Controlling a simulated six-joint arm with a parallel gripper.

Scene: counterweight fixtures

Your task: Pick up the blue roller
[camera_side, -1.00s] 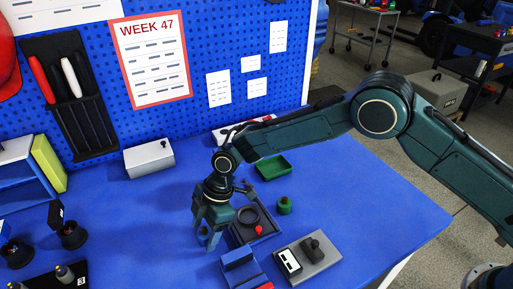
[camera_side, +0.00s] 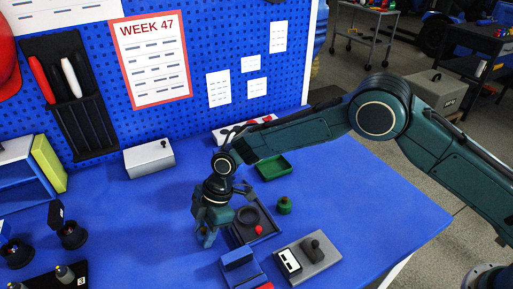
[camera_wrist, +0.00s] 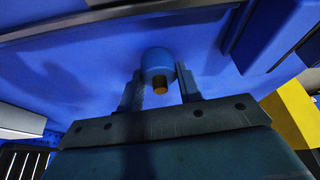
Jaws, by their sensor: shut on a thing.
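The blue roller (camera_wrist: 157,63) has a brownish end and shows between the two fingers of my gripper (camera_wrist: 160,85) in the wrist view. My gripper is shut on it. In the side view my gripper (camera_side: 208,238) points down at the blue table, left of the dark tray with the ring. The roller is mostly hidden by the fingers there. I cannot tell whether it touches the table.
A dark tray (camera_side: 262,236) with a ring and a red knob is just right of my gripper. A blue block (camera_side: 238,260) stands in front, beside a grey plate with a black knob (camera_side: 312,247). A green tray (camera_side: 272,167) and green weight (camera_side: 284,206) lie behind.

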